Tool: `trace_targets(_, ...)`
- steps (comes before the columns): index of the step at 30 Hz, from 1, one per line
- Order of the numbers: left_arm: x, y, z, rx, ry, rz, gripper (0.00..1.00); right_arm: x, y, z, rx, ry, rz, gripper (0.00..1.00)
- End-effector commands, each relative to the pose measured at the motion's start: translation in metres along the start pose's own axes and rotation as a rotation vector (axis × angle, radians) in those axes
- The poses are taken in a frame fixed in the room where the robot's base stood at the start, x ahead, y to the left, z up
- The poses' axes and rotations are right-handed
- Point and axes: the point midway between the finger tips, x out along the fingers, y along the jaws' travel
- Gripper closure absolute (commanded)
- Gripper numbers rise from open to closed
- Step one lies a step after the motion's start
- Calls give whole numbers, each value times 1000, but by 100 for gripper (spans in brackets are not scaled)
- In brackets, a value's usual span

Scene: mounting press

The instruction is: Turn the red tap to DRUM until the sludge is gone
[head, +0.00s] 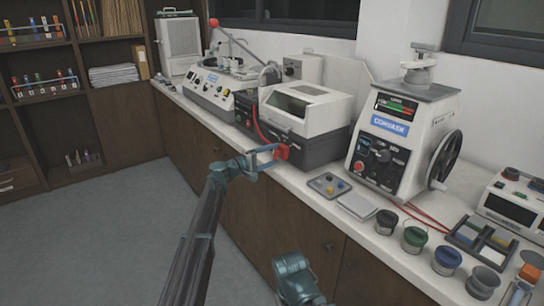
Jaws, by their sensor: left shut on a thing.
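The red tap (283,151) shows at the front of the bench, below the white-topped machine with the dark base (305,110). My left gripper (276,152) reaches it from the left and is shut on it. The gripper partly covers the tap, so its exact angle is hard to tell. A red hose (257,124) runs down the machine's left side toward the tap. I cannot read a DRUM mark, and no sludge can be made out. My right gripper is not in view; only a teal part of my own arm shows at the bottom.
A white press with a handwheel (445,160) stands to the right. A small tray (329,186), a pale flat block (357,205) and several pots (414,238) lie along the bench. A control unit (208,88) stands to the left. The floor (90,215) is clear.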

Motion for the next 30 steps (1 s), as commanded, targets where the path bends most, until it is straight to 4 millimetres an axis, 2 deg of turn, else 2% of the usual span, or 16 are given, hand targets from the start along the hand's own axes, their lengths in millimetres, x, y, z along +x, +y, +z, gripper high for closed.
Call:
trace_targets(12, -1, -1, 1, 10, -2, -3, 81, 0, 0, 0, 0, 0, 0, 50)
trace_targets(13, -1, -1, 1, 9, -2, -3, 23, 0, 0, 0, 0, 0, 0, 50)
trace_targets(17, -1, -1, 1, 9, -1, -2, 0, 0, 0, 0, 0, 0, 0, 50)
trace_targets(26, 0, 0, 0, -6, 0, -1, 0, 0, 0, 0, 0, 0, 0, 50)
trace_targets(30, 0, 0, 0, -84, -1, -1, 0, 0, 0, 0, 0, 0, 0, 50)
